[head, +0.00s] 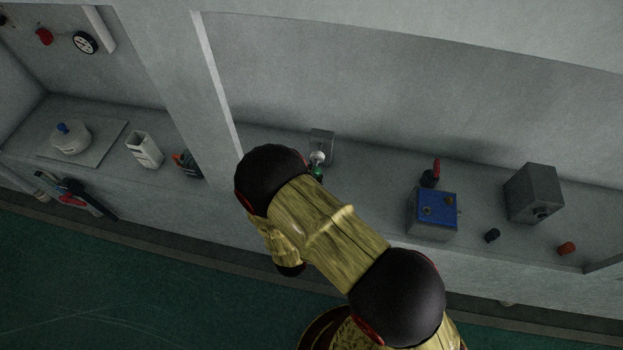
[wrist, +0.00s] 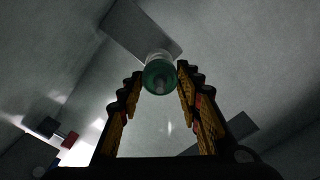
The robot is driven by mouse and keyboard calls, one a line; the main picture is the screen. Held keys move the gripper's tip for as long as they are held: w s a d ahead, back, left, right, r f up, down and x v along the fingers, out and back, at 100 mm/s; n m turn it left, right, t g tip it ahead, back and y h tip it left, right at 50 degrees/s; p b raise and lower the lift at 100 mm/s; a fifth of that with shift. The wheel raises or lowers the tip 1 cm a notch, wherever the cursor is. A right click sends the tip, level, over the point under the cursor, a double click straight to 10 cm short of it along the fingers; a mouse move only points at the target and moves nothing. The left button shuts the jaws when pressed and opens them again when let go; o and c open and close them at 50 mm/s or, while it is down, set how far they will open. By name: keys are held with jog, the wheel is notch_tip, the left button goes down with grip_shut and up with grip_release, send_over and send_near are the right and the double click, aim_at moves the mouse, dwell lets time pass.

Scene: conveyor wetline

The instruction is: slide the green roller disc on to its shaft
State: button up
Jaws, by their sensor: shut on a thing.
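The green roller disc (wrist: 159,76) is between my gripper's (wrist: 160,78) fingertips in the wrist view, and the fingers are closed on it. It also shows as a small green spot (head: 317,171) in the head view, just past my arm. A pale, rounded shaft end (wrist: 158,56) shows right behind the disc, in front of a grey block (wrist: 140,28). In the head view the pale part (head: 317,157) stands at the grey block (head: 322,139). I cannot tell whether the disc is around the shaft or only in front of it. My arm hides the gripper in the head view.
On the ledge to the right are a blue-topped box (head: 433,212), a grey block with a dark knob (head: 534,193), a dark cap (head: 492,235) and an orange cap (head: 566,248). Left of a pillar (head: 185,80) are a white holder (head: 144,150) and a white pot (head: 70,138).

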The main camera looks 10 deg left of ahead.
jog(key=shift+w, duration=0.45)
jog(key=o, duration=1.1)
jog(key=shift+o, duration=0.2)
jog(key=s, duration=1.2)
jog(key=shift+a, duration=0.45)
